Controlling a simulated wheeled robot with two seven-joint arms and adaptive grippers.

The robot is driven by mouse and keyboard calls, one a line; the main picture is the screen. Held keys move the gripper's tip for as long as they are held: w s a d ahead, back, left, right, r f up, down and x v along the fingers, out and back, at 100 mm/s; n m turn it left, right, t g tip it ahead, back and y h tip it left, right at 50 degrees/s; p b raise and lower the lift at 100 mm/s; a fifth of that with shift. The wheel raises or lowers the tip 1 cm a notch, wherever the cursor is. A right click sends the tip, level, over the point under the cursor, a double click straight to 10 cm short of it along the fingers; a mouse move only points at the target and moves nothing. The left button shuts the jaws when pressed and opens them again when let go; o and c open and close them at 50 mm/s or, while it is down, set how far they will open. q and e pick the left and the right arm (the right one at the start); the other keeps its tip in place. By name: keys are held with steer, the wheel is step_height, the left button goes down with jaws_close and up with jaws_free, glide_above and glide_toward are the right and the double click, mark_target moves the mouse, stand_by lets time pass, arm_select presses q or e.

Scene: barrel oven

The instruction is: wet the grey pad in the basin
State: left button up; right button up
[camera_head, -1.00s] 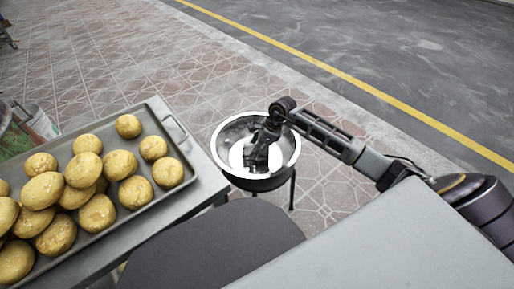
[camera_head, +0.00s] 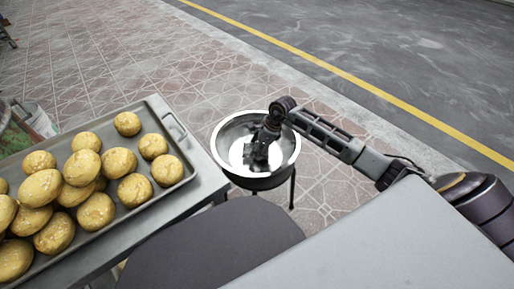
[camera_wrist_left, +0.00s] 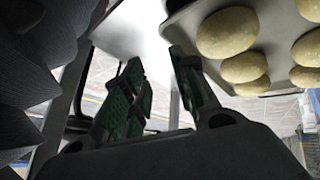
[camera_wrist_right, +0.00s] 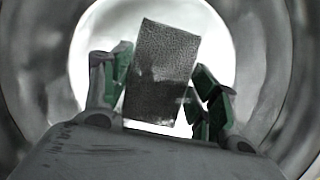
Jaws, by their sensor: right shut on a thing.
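The round metal basin (camera_head: 232,132) stands on dark legs beyond the tables, with a bright reflecting inside. My right gripper (camera_head: 258,156) points down inside it. In the right wrist view my right gripper (camera_wrist_right: 158,88) is shut on the grey pad (camera_wrist_right: 163,62), a rough rectangular block held slightly tilted between the green-lined fingers. A wavy line crosses the pad's face. The basin wall surrounds it there. The water level is not clear, and the pad cannot be made out in the head view. My left gripper (camera_wrist_left: 158,75) is open and empty, seen only in the left wrist view.
A metal tray (camera_head: 172,135) heaped with several round buns (camera_head: 95,212) lies on a table at left. A dark rounded surface (camera_head: 215,245) and a pale grey tabletop (camera_head: 400,240) are in front. Paved ground (camera_head: 150,60) lies open behind the basin.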

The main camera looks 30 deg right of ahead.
arm_select(q)
steer(key=shift+w, duration=0.25)
arm_select(e)
steer(key=shift+f, duration=0.1)
arm_select(q)
steer(key=shift+s+f+b, duration=0.2)
steer(key=shift+f+b, duration=0.1)
steer(key=shift+b, duration=0.05)
arm_select(e)
steer(key=shift+f, duration=0.45)
stand_by(0.4)
arm_select(q)
steer(key=shift+w+r, duration=0.1)
steer(key=shift+w, duration=0.05)
steer(key=shift+r+p, duration=2.35)
steer(key=shift+p, duration=0.05)
arm_select(e)
steer(key=shift+r, duration=3.55)
steer(key=shift+r, duration=0.1)
